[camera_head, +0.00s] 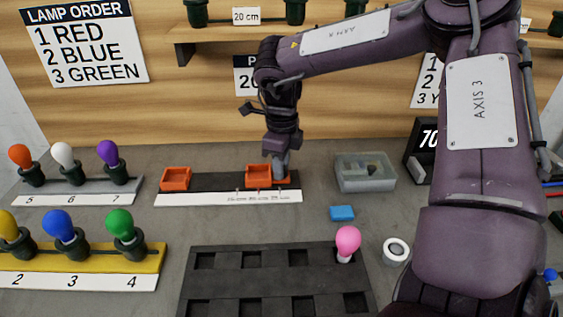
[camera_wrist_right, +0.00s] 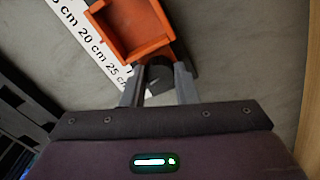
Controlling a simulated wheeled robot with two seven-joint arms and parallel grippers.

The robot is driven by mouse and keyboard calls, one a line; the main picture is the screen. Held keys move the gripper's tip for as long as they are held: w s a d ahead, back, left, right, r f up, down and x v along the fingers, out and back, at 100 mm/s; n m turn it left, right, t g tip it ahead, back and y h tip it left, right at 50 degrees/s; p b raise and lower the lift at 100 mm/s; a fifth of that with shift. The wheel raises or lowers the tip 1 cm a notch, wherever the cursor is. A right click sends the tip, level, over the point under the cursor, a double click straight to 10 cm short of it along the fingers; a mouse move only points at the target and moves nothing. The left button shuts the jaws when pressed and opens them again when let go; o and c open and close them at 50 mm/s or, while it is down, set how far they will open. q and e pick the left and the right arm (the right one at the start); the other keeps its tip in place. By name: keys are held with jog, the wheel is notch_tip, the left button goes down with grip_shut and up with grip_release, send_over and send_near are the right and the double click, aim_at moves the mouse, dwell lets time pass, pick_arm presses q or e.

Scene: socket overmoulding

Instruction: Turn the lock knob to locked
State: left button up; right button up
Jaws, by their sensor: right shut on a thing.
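The lock knob is a small dark knob (camera_wrist_right: 160,73) beside the orange sliding block (camera_wrist_right: 130,28) in the right wrist view. My right gripper (camera_wrist_right: 158,85) has its two grey fingers on either side of it and is shut on it. In the head view my right gripper (camera_head: 280,168) points down at the right end of the dark rail (camera_head: 215,182), beside the right orange block (camera_head: 259,175). It hides the knob there. I cannot tell how far the knob is turned. A second orange block (camera_head: 176,178) sits at the rail's left end. My left gripper is not in view.
A white scale strip (camera_head: 228,198) runs along the rail's front. A grey bin (camera_head: 365,184) and a blue block (camera_head: 342,213) lie to the right. A dark tray (camera_head: 268,280) with a pink lamp (camera_head: 347,240) is in front. Lamp racks (camera_head: 75,260) stand left.

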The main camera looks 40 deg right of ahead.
jog(key=shift+m, duration=0.4)
jog(key=o, duration=1)
